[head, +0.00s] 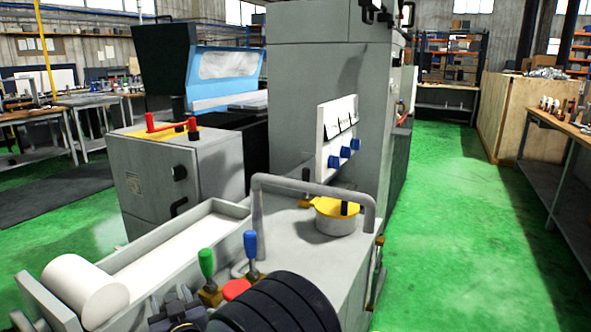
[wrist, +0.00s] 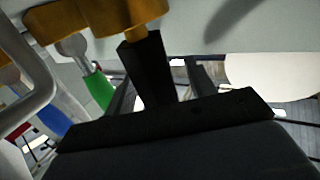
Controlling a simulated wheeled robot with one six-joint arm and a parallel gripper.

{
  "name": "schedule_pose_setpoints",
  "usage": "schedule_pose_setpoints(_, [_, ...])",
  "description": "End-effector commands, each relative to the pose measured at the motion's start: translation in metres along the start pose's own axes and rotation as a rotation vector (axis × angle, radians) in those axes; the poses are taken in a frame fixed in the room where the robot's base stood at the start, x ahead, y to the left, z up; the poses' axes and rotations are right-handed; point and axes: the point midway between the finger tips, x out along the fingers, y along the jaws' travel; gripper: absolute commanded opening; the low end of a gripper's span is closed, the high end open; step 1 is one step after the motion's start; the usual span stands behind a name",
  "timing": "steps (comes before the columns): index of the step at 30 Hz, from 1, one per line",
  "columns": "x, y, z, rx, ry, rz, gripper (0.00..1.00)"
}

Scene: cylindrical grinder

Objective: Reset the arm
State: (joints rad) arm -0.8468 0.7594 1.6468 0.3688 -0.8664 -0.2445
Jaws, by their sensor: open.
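My gripper (wrist: 166,58) shows in the wrist view as dark fingers rising from a black bar across the bottom. It is open, and I see nothing held.
The grey grinder (head: 310,100) fills the middle. A bent grey rail (head: 314,186) and a yellow round part (head: 336,216) stand behind the levers. A white cylinder (head: 85,290) lies at left. Green floor (head: 450,220) is clear at right, beside a workbench (head: 565,128).

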Motion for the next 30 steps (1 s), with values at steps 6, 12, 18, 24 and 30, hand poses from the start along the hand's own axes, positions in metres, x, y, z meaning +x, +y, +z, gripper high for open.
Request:
schedule_pose_setpoints(6, [-0.008, -0.001, 0.004, 0.0, 0.0, -0.001, 0.52])
schedule_pose_setpoints(12, [-0.034, -0.001, 0.004, -0.001, -0.002, -0.002, 0.52])
schedule_pose_setpoints(18, [-0.069, -0.001, 0.005, -0.001, -0.003, -0.002, 0.52])
schedule_pose_setpoints(24, [-0.106, -0.001, 0.005, 0.0, -0.002, -0.002, 0.52])
schedule_pose_setpoints(30, [-0.074, 0.001, 0.005, 0.0, 0.001, 0.002, 0.52])
